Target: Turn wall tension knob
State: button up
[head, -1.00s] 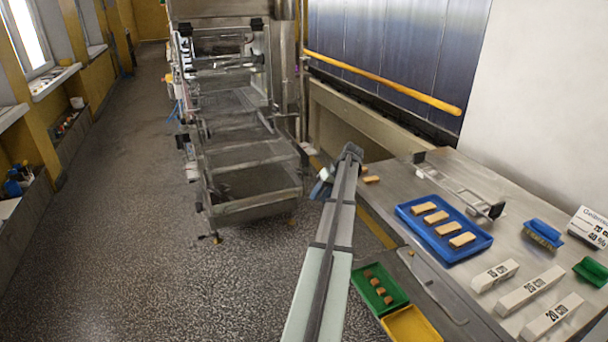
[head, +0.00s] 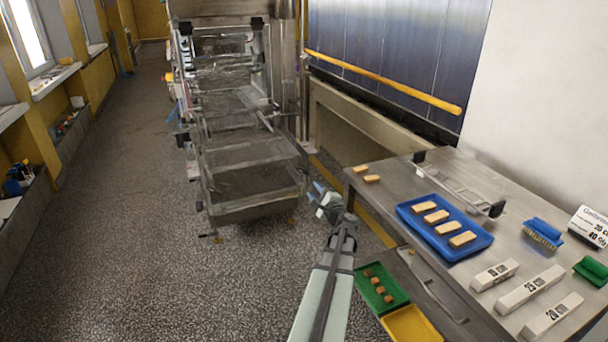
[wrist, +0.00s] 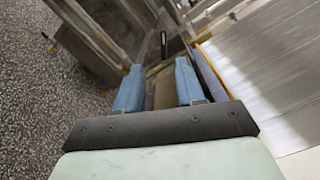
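I cannot make out the wall tension knob with certainty in either view. The metal enrober machine (head: 250,170), with its mesh-like decks, stands in the aisle left of the table. My gripper (head: 318,190) is in front of the machine's lower right side, left of the table corner, apart from both as far as I can tell. In the wrist view its two blue fingers (wrist: 160,66) are spread with nothing held between them. A dark upright piece (wrist: 163,42) shows beyond the fingertips; I cannot tell what it is.
The steel table (head: 385,185) at right carries a blue tray (head: 445,252) of biscuits, a wire rack (head: 458,185), a blue brush (head: 543,233) and white blocks (head: 530,288). Green (head: 393,305) and yellow (head: 410,325) trays sit lower. The floor at left is clear.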

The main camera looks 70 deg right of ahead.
aim_at(303, 172)
jog(key=w+d, duration=0.3)
jog(key=w+d+m, duration=0.1)
jog(key=w+d, duration=0.2)
jog(key=d, duration=0.1)
jog(key=w+d+m, duration=0.1)
jog(key=w+d, duration=0.2)
jog(key=shift+d+f+g+h, duration=0.15)
jog(key=shift+d+g+h, duration=0.15)
jog(key=shift+d+g, duration=0.1)
jog(key=shift+a, duration=0.1)
grip_shut()
dwell(0.4)
